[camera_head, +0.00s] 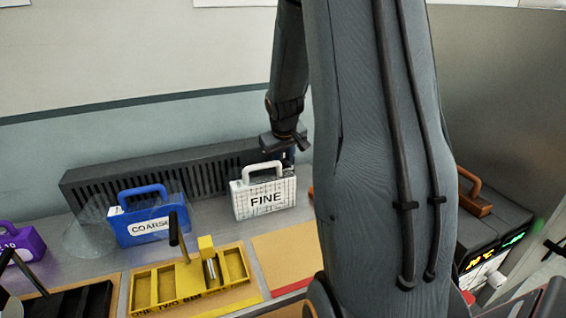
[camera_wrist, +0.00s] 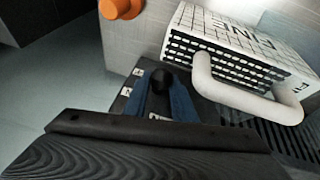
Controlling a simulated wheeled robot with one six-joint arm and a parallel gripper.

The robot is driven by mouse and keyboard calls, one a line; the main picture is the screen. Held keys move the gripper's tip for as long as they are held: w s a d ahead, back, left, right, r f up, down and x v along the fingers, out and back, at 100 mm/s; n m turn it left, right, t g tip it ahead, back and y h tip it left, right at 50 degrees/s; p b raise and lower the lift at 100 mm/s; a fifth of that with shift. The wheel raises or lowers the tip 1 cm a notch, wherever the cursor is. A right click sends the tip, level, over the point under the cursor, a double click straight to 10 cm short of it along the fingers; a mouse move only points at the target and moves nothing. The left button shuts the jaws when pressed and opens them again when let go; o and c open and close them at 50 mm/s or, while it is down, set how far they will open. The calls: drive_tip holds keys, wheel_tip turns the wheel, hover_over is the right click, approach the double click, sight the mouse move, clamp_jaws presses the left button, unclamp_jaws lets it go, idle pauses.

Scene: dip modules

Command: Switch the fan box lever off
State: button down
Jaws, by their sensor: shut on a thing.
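My gripper (camera_head: 286,141) reaches down at the back of the bench, just behind the white FINE module (camera_head: 263,198). In the wrist view its blue fingers (camera_wrist: 161,97) are closed around the black lever knob (camera_wrist: 160,76). The lever stands on a dark fan box (camera_wrist: 118,103) with small white labels, too partly covered to read fully. The fingers and wrist hide the lever's lower part, so its setting cannot be told. In the head view the lever is hidden behind the gripper and the module.
The FINE module's white handle (camera_wrist: 235,96) is close beside the fingers. A slotted black vent (camera_head: 150,177) runs along the back. A blue COARSE module (camera_head: 150,222) and yellow tray (camera_head: 190,288) stand left. An orange part (camera_wrist: 120,8) shows at the top.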

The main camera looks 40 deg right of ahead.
drive_tip(key=c, duration=1.6)
unclamp_jaws()
drive_tip(key=shift+a, duration=0.15)
drive_tip(key=shift+r, duration=0.1)
drive_tip(key=shift+s+r, duration=0.1)
drive_tip(key=shift+r, duration=0.2)
drive_tip(key=shift+b+v, duration=0.55)
drive_tip(key=shift+v, duration=2.95)
drive_tip(key=shift+c, duration=0.2)
